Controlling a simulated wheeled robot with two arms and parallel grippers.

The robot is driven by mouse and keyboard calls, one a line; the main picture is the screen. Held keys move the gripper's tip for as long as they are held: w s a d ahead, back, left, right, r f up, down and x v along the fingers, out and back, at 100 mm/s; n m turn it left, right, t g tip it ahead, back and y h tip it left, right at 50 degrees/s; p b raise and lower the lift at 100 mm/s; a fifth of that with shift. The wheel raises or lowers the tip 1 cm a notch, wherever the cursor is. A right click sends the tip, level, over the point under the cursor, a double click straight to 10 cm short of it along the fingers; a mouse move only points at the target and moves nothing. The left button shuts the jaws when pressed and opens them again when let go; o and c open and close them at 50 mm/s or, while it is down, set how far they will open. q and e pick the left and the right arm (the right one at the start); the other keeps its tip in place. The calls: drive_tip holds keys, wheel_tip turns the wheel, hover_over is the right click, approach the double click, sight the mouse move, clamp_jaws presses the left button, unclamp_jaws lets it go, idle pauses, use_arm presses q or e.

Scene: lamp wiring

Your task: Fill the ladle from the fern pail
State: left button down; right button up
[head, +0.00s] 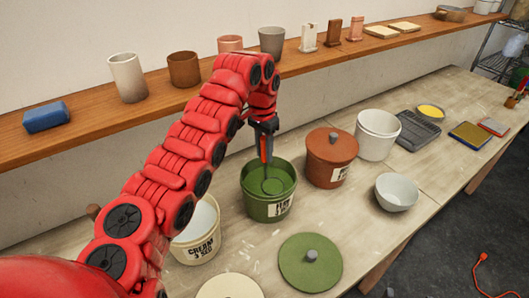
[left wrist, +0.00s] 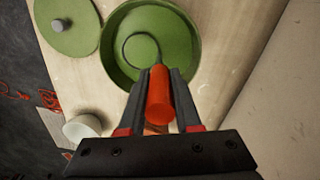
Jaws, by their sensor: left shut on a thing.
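The fern pail (head: 267,206) is a green pail with a "FERN" label, standing open on the bench in the head view. It holds green liquid and also shows in the left wrist view (left wrist: 108,57). My left gripper (head: 265,125) is above the pail, shut on the red-orange handle of the ladle (head: 264,150). In the left wrist view the gripper (left wrist: 160,95) grips the handle (left wrist: 159,98) between its fingers. The ladle's bowl (left wrist: 142,50) is inside the pail, at the green liquid; how full it is I cannot tell. My right gripper is not in view.
The green lid (head: 310,265) lies in front of the pail. A cream pail (head: 197,240) stands close on the left, a lidded terracotta pail (head: 329,165) on the right. A white bowl (head: 396,194) sits further right. A wooden shelf (head: 205,90) with cups runs behind.

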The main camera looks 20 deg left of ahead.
use_arm(q)
drive_tip(key=shift+r+p, duration=2.2)
drive_tip(key=shift+r, duration=2.4)
drive_tip(key=shift+r+p, duration=0.75)
drive_tip(key=shift+r, duration=0.75)
